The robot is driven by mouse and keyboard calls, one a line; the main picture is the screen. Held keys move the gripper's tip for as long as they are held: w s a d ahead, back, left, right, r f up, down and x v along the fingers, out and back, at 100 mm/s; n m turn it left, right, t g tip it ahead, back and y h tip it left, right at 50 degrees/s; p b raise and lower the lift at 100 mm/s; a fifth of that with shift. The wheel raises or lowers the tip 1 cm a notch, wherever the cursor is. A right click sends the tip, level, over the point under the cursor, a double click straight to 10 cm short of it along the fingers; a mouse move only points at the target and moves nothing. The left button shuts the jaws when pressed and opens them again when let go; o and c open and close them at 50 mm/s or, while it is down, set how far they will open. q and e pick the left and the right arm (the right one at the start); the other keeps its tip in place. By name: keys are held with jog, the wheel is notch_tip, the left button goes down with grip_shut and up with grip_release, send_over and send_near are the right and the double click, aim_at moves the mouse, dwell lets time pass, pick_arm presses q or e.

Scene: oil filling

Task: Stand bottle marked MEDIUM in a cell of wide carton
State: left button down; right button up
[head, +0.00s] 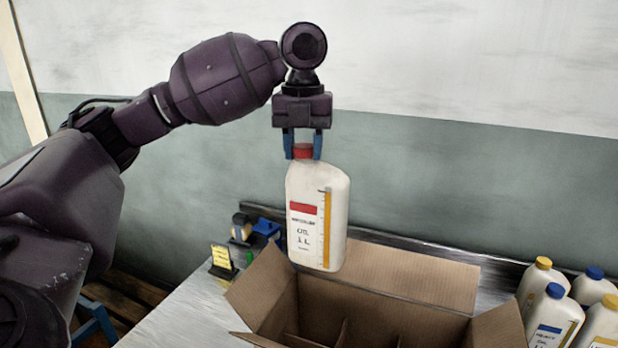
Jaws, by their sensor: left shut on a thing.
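My left gripper (303,146) is shut on the red cap of a white oil bottle (311,203). The bottle hangs nearly upright and has a red-banded label, with small blurred print that seems to read MEDIUM, and a yellow level strip. It is held in the air over the back left part of an open cardboard carton (384,306). The carton's flaps are spread and dividers split its inside into cells. The cells I can see into look empty; the carton's front is cut off by the picture edge. My right gripper is not in view.
Several white bottles with yellow or blue caps (553,314) stand right of the carton. A small yellow sign (222,262) and blue-and-black items (262,229) are at the back left. Bare bench top (190,312) lies left of the carton; a wall rises behind.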

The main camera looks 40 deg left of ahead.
pick_arm(q)
jog(key=shift+f, duration=0.5)
jog(key=shift+s+f, duration=0.2)
jog(key=shift+f, duration=0.1)
send_near(303, 250)
jog(key=shift+w+a+f, duration=0.3)
jog(key=shift+w+a, duration=0.15)
jog(key=shift+w, duration=0.15)
jog(key=shift+w+a+f, duration=0.3)
jog(key=shift+w+a, duration=0.15)
jog(key=shift+w, duration=0.1)
notch_tip(303, 250, down, 4)
jog(key=shift+f+b, duration=0.15)
jog(key=shift+b, duration=1.05)
jog(key=shift+f+b, duration=0.35)
jog(key=shift+b, duration=0.05)
notch_tip(303, 250, down, 2)
jog(key=shift+b, duration=1.25)
jog(key=shift+f, duration=1.5)
jog(key=shift+f+p, duration=0.3)
jog(key=shift+f, duration=0.2)
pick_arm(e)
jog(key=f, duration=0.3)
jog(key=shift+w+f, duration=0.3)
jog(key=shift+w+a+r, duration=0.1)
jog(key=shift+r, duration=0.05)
